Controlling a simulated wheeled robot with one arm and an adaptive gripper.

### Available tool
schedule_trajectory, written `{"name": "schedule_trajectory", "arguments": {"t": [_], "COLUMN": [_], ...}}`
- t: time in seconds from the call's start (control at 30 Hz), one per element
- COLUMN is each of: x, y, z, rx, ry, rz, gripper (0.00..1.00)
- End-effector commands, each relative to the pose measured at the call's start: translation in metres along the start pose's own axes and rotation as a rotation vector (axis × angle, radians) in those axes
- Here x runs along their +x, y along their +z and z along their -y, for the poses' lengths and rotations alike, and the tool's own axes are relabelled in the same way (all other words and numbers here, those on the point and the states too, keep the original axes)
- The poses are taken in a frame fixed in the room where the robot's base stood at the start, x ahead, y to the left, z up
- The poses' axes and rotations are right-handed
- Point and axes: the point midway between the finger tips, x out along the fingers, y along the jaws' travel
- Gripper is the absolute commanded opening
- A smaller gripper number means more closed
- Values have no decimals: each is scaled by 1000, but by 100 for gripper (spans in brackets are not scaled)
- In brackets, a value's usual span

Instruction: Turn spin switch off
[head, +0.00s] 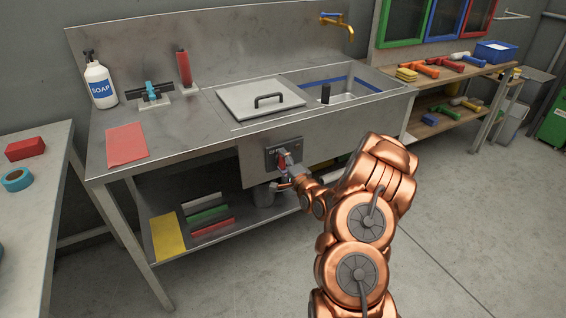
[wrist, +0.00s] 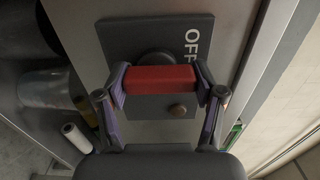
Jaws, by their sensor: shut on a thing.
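The spin switch has a red handle (wrist: 160,78) on a dark plate (wrist: 138,40) marked "OFF", fixed to the front of the steel sink unit. In the wrist view my gripper (wrist: 161,84) has its two fingers on either end of the red handle and is shut on it. The handle lies across the picture, with the "OFF" label above and to the right of it. In the head view the switch plate (head: 277,157) shows below the covered basin, and my gripper (head: 287,165) is at it, partly hiding the handle.
A steel lid (head: 262,100) covers the left basin; the right basin (head: 350,90) is open under a brass tap (head: 338,22). A soap bottle (head: 98,80) and a red cloth (head: 126,144) are on the counter. A lower shelf (head: 195,235) lies beneath. The floor to the right is clear.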

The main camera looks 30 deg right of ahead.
Motion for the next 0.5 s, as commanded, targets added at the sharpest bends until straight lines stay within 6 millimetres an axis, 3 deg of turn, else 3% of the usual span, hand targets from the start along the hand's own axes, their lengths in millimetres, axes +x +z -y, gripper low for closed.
{"name": "schedule_trajectory", "arguments": {"t": [0.4,0.43,0.5], "x": [0,0,0], "y": [0,0,0], "z": [0,0,0], "rx": [9,9,9], "ry": [0,0,0], "rz": [0,0,0], "gripper": [34,70,78]}}
